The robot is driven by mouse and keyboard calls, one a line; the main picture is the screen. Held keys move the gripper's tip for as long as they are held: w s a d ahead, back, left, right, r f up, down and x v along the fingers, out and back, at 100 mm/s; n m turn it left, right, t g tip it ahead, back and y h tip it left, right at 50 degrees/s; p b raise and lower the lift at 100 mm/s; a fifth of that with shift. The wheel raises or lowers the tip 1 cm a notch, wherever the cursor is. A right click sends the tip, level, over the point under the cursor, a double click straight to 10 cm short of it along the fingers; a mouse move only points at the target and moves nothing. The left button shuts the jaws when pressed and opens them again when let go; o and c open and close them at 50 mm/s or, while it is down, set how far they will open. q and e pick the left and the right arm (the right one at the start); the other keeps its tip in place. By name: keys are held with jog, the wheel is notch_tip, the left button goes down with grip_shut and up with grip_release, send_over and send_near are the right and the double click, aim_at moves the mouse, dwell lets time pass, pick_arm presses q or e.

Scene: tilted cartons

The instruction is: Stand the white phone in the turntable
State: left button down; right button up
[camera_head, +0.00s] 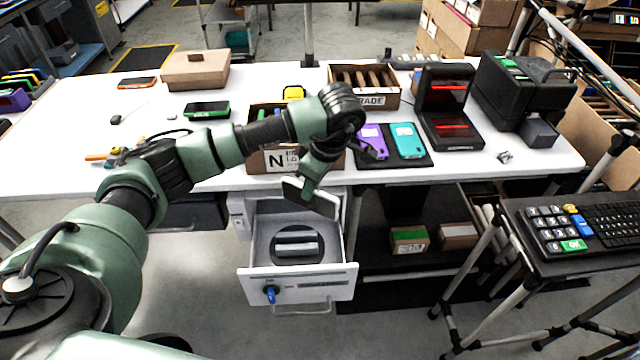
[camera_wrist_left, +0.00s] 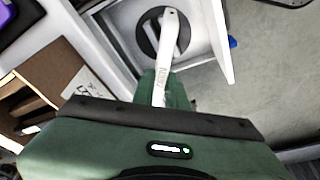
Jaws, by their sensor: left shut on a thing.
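The white phone (camera_head: 323,206) is in my left gripper (camera_head: 306,194), which is shut on it above the open drawer. The phone looks tilted in the head view, its right end lower. In the left wrist view the phone (camera_wrist_left: 169,42) shows as a narrow white strip, with the turntable behind it. The turntable (camera_head: 300,233) is a dark disc with a pale slotted holder (camera_head: 295,246) on it, inside the drawer below the gripper. It also shows in the left wrist view (camera_wrist_left: 144,38), partly hidden by the phone. My right gripper is not in view.
The white drawer (camera_head: 315,276) has a blue knob (camera_head: 270,294) on its front. The table edge and a labelled carton (camera_head: 273,161) are close behind my left gripper. A black mat (camera_head: 432,161) with purple and teal phones lies to the right. Open floor lies before the drawer.

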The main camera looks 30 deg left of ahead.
pick_arm(q)
jog(key=shift+a+f+n+g+b, duration=0.3)
jog(key=shift+a+f+n+b, duration=0.7)
jog(key=shift+f, duration=2.25)
jog(key=shift+a+f+n+g+b, duration=0.3)
jog(key=shift+a+f+n+b, duration=0.75)
jog(key=shift+f, duration=2.2)
jog(key=shift+a+f+n+g+b, duration=0.35)
jog(key=shift+f+n+b, duration=1.2)
jog(key=shift+f, duration=1.7)
jog(key=shift+a+f+h+b, duration=0.1)
jog(key=shift+f+h+b, duration=0.2)
jog(key=shift+f+b, duration=0.2)
jog(key=c, duration=1.3)
grip_release()
jog(key=shift+c, duration=0.2)
